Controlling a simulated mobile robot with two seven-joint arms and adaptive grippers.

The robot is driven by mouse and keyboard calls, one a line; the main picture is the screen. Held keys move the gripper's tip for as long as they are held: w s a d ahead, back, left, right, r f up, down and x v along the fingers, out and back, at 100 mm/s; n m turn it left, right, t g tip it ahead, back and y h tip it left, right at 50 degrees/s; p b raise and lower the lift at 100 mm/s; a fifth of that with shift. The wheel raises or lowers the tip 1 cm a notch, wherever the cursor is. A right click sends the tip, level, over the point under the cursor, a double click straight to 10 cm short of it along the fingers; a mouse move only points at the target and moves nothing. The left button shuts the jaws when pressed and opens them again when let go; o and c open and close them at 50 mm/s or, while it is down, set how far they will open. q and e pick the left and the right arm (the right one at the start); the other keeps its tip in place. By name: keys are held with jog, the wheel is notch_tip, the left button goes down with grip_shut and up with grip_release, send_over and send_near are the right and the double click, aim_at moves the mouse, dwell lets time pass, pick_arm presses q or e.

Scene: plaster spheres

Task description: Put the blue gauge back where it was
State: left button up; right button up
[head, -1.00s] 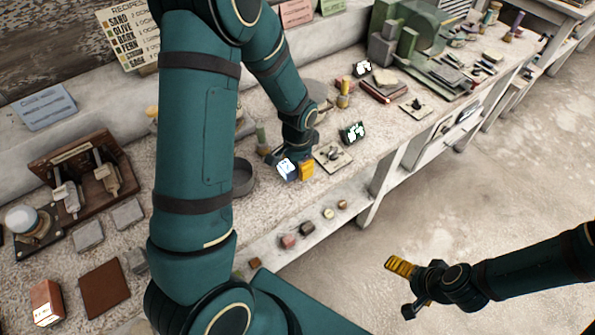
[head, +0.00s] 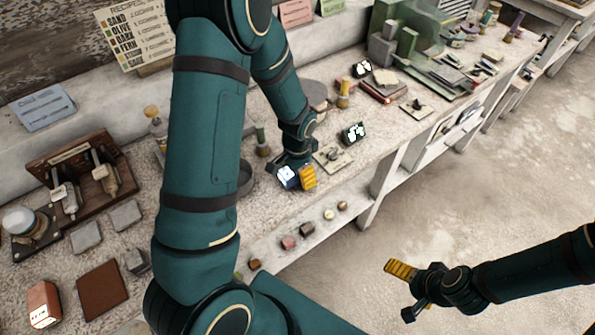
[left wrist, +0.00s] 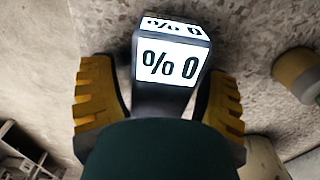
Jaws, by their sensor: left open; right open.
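The blue gauge (head: 286,176), a small block with lit white faces, is at the bench's front edge, right of the round dark dish. In the left wrist view the gauge (left wrist: 172,58) reads "% 0" and lies between the yellow fingertips, with a visible gap on each side. My left gripper (head: 292,178) is open around it; its far finger is mostly hidden in the head view. The gauge's underside is hidden, but it appears to rest on the bench. My right gripper (head: 405,289) is open and empty over the floor.
A pale plate with a dark fixture (head: 332,158) and a dark green gauge (head: 354,133) stand just right. A green-topped peg (head: 262,141) stands behind. A dark dish (head: 245,178) is left, partly behind my arm. A shelf below holds several small blocks. A reddish-brown gauge (head: 43,303) is far left.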

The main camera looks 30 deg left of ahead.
pick_arm(q)
jog(key=shift+r, duration=0.25)
notch_tip(320, 180, up, 12)
jog(key=shift+f+p, duration=0.1)
jog(key=shift+p, duration=1)
pick_arm(e)
jog(key=shift+w+d+r, duration=0.1)
jog(key=shift+w+r, duration=0.1)
jog(key=shift+r, duration=0.4)
jog(key=shift+w+r, duration=0.2)
jog(key=shift+r, duration=0.35)
